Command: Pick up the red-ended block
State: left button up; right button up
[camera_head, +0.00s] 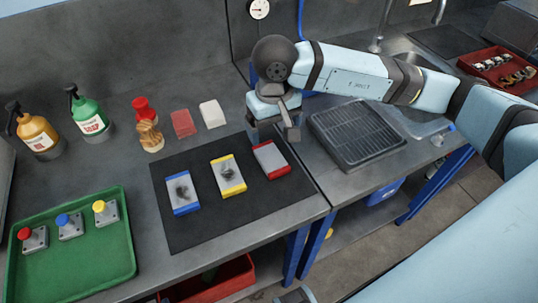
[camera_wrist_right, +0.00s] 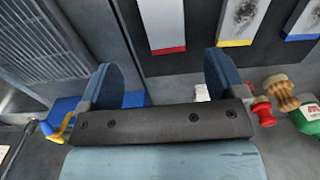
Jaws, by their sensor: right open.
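The red-ended block (camera_head: 270,159) is a light grey flat block with red ends, lying on the right part of the black mat (camera_head: 228,226). It also shows at the top of the right wrist view (camera_wrist_right: 163,22). My right gripper (camera_head: 292,133) is above the bench near the block's far end, apart from it. In the right wrist view its two blue-grey fingers (camera_wrist_right: 164,85) are spread with nothing between them. A yellow-ended block (camera_head: 228,174) and a blue-ended block (camera_head: 181,192), both with dark smudges, lie to the left on the mat. My left gripper is not seen.
A ribbed black drain tray (camera_head: 357,135) sits right of the mat. A red block (camera_head: 183,123), a white block (camera_head: 212,114), a brush (camera_head: 150,136) and two pump bottles (camera_head: 89,118) stand behind. A green tray (camera_head: 75,267) with coloured buttons is at left.

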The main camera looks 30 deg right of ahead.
aim_at(271, 157)
jog(key=f, duration=0.9)
jog(key=shift+w+a+f+p, duration=0.1)
jog(key=shift+a+f+p, duration=0.2)
jog(key=shift+p, duration=0.1)
jog(key=shift+r, duration=0.1)
jog(key=c, duration=1.4)
jog(key=shift+c, duration=0.6)
jog(key=shift+r, duration=0.15)
